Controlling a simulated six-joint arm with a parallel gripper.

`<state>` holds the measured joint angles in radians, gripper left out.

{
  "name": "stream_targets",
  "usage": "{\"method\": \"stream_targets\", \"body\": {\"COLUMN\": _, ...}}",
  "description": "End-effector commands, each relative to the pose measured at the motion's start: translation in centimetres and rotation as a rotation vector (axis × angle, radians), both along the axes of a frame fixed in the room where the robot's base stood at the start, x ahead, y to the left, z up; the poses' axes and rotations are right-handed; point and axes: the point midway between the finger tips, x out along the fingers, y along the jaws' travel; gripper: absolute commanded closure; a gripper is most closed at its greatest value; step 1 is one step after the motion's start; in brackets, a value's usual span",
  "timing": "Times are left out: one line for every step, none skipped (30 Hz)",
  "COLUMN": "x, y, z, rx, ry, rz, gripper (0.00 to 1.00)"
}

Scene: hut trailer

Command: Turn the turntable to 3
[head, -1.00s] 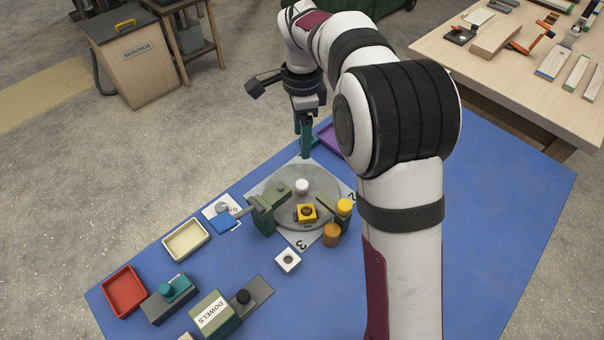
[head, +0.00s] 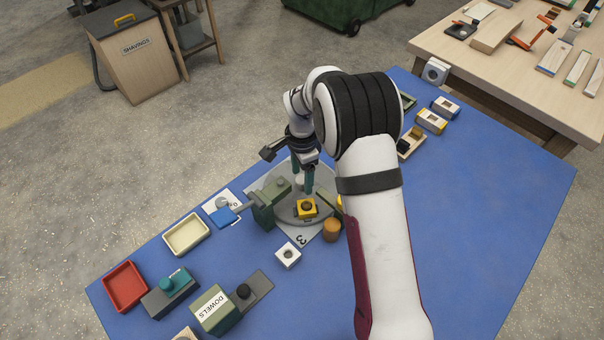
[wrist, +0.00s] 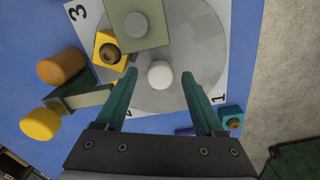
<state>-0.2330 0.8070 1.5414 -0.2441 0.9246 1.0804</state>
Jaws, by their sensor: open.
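The turntable (head: 288,214) is a grey disc on a white square plate with numbers at its corners. The 3 (head: 302,240) shows at the near corner, and also at the upper left in the wrist view (wrist: 80,12). A white round knob (wrist: 160,74) stands on the disc. In the head view the gripper (head: 303,186) partly hides the knob.
A green upright part (head: 264,208) stands at the disc's left and a green bar (wrist: 80,96) near its edge. An orange cylinder (head: 331,230), a yellow cylinder (wrist: 40,123) and a white holed block (head: 288,255) are close by. Trays and boxes fill the front left.

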Motion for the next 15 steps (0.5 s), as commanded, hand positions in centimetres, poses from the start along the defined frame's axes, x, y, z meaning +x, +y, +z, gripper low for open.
{"method": "stream_targets", "body": {"x": -0.01, "y": 0.0, "z": -0.05, "rx": 0.0, "ry": 0.0, "rz": 0.0, "gripper": 0.3}}
{"method": "stream_targets", "body": {"x": -0.01, "y": 0.0, "z": -0.05, "rx": 0.0, "ry": 0.0, "rz": 0.0, "gripper": 0.3}}
{"method": "stream_targets", "body": {"x": 0.0, "y": 0.0, "z": -0.04, "rx": 0.0, "ry": 0.0, "rz": 0.0, "gripper": 0.3}}
{"method": "stream_targets", "body": {"x": 0.0, "y": 0.0, "z": -0.04, "rx": 0.0, "ry": 0.0, "rz": 0.0, "gripper": 0.3}}
{"method": "stream_targets", "body": {"x": -0.01, "y": 0.0, "z": -0.03, "rx": 0.0, "ry": 0.0, "rz": 0.0, "gripper": 0.3}}
{"method": "stream_targets", "body": {"x": 0.0, "y": 0.0, "z": -0.02, "rx": 0.0, "ry": 0.0, "rz": 0.0, "gripper": 0.31}}
{"method": "stream_targets", "body": {"x": 0.0, "y": 0.0, "z": -0.02, "rx": 0.0, "ry": 0.0, "rz": 0.0, "gripper": 0.37}}
{"method": "stream_targets", "body": {"x": 0.0, "y": 0.0, "z": -0.02, "rx": 0.0, "ry": 0.0, "rz": 0.0, "gripper": 0.42}}
{"method": "stream_targets", "body": {"x": 0.0, "y": 0.0, "z": -0.01, "rx": 0.0, "ry": 0.0, "rz": 0.0, "gripper": 0.49}}
{"method": "stream_targets", "body": {"x": 0.0, "y": 0.0, "z": -0.01, "rx": 0.0, "ry": 0.0, "rz": 0.0, "gripper": 0.55}}
{"method": "stream_targets", "body": {"x": 0.0, "y": 0.0, "z": 0.0, "rx": 0.0, "ry": 0.0, "rz": 0.0, "gripper": 0.6}}
{"method": "stream_targets", "body": {"x": 0.0, "y": 0.0, "z": 0.0, "rx": 0.0, "ry": 0.0, "rz": 0.0, "gripper": 0.67}}
{"method": "stream_targets", "body": {"x": 0.0, "y": 0.0, "z": 0.0, "rx": 0.0, "ry": 0.0, "rz": 0.0, "gripper": 0.73}}
{"method": "stream_targets", "body": {"x": 0.0, "y": 0.0, "z": 0.0, "rx": 0.0, "ry": 0.0, "rz": 0.0, "gripper": 0.78}}
{"method": "stream_targets", "body": {"x": 0.0, "y": 0.0, "z": 0.0, "rx": 0.0, "ry": 0.0, "rz": 0.0, "gripper": 0.85}}
